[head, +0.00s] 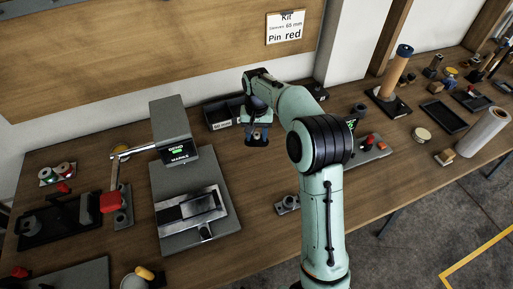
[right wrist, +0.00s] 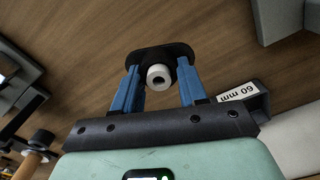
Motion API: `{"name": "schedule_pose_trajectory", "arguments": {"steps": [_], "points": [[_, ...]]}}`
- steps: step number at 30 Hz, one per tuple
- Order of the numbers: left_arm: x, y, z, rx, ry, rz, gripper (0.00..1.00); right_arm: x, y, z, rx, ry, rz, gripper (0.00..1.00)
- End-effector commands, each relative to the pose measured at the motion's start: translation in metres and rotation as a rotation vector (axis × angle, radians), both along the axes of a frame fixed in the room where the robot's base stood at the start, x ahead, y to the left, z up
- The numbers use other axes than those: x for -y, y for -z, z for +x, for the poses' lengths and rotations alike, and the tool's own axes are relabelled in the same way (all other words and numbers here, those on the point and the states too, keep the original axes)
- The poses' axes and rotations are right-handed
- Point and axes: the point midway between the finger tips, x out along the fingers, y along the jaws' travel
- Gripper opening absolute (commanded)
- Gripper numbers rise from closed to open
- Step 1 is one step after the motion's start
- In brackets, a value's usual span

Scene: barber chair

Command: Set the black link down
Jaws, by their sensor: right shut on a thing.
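The black link (right wrist: 160,54) is a dark rounded plate with a pale, hollow round piece (right wrist: 158,76) showing in front of it. In the right wrist view it sits between the blue fingers of my right gripper (right wrist: 160,85), which is shut on it. In the head view my right gripper (head: 258,128) points down over the wooden bench, beside the dark bins, with the link (head: 257,140) small at its fingertips. I cannot tell whether the link touches the bench. My left gripper is not in view.
Dark bins (head: 217,115) stand close left of my right gripper; a "60 mm" label (right wrist: 240,92) shows nearby. A grey machine with a screen (head: 172,130) is farther left. A small grey fixture (head: 288,204) lies nearer. Bare bench (head: 255,185) lies between.

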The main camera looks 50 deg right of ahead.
Motion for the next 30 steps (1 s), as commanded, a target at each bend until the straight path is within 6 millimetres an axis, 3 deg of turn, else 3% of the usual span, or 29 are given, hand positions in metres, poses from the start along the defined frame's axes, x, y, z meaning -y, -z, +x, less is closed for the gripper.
{"name": "schedule_pose_trajectory", "arguments": {"steps": [5, 14, 27, 28, 30], "points": [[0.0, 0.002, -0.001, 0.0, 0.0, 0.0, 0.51, 0.0, 0.013, 0.0, 0.001, 0.001, -0.001, 0.07], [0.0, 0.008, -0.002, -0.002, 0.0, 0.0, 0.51, 0.0, 0.061, 0.0, -0.001, 0.001, 0.001, 0.07], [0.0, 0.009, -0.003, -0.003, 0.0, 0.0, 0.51, 0.0, 0.068, 0.0, 0.002, 0.001, -0.001, 0.07], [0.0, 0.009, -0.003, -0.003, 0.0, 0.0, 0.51, 0.0, 0.068, 0.0, 0.001, 0.001, -0.001, 0.45], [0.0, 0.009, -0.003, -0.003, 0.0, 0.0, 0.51, 0.0, 0.068, 0.0, 0.001, 0.0, -0.001, 0.68]]}}
